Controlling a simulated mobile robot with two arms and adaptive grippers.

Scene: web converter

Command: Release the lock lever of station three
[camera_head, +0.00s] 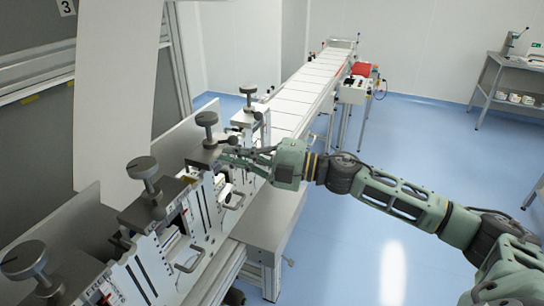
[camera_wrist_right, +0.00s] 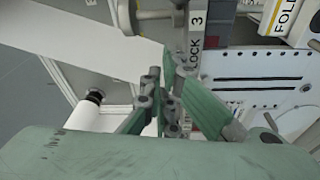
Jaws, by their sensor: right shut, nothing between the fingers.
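I cannot clearly make out the lock lever. In the head view my right gripper (camera_head: 226,158) reaches in from the right to the converter station under a dark knob (camera_head: 206,119). My left gripper is not in view.
More dark knobs (camera_head: 143,168) and metal pull handles (camera_head: 188,260) line the converter's front. A white web (camera_head: 115,90) hangs at the left. A conveyor (camera_head: 305,85) runs to the back. The blue floor (camera_head: 340,245) at the right is clear below my arm.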

